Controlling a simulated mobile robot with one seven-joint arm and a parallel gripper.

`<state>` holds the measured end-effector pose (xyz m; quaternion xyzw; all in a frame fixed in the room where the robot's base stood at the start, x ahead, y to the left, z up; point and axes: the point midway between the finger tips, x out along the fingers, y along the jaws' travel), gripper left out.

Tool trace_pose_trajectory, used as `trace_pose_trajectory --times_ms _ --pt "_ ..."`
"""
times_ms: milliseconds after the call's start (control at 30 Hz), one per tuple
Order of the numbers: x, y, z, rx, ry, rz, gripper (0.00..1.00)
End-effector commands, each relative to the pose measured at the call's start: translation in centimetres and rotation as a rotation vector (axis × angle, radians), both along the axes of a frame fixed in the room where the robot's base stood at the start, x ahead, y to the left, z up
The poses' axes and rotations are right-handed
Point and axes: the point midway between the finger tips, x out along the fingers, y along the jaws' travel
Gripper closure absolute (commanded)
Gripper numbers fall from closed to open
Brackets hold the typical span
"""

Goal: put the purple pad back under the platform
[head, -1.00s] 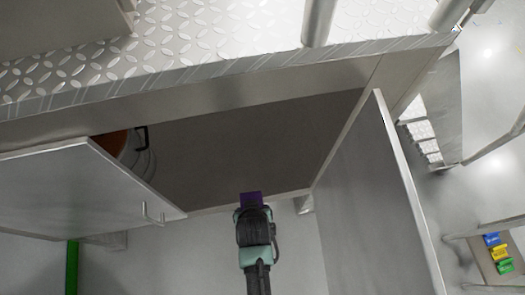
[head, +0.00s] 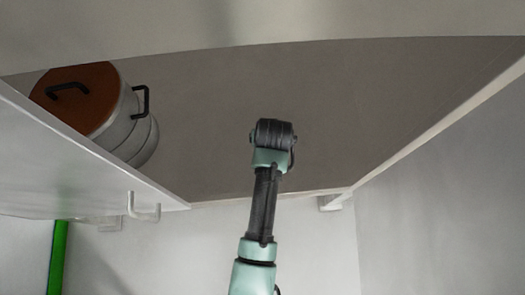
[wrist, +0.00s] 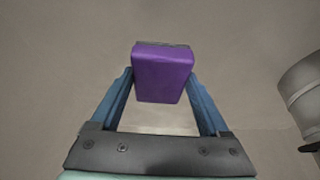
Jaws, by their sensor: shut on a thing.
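The purple pad (wrist: 163,76) shows in the wrist view, held between the two blue fingers of my gripper (wrist: 160,84). In the head view the pad and the fingers are hidden behind my wrist, which reaches into the open space under the platform. The platform's front beam (head: 262,22) crosses the top of the head view. The grey floor of the space (head: 210,120) lies around my wrist. I cannot tell whether the pad touches it.
A metal pot (head: 125,125) with a brown lid stands at the left of the space; its side also shows at the right of the wrist view (wrist: 304,92). The floor between is clear.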

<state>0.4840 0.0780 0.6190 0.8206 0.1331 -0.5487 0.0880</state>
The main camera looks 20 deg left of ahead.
Motion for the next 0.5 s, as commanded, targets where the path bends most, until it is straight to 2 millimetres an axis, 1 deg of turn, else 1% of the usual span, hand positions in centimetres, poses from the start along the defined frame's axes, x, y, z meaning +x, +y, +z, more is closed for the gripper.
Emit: trace_pose_trajectory --times_ms 33,200,267,333,367,500 --pt "0.7 0.6 -1.5 0.001 -0.005 0.019 1.0" --pt "1.6 1.8 -2.2 0.0 -0.004 0.063 1.0" --pt "1.7 2.1 -2.3 0.0 -0.003 0.071 1.0" --pt "1.8 2.2 -2.8 0.0 -0.001 0.075 1.0" --pt "1.8 2.2 -3.2 -0.001 -0.001 0.076 1.0" --pt "1.7 2.2 -5.9 -0.001 0.001 0.077 1.0"
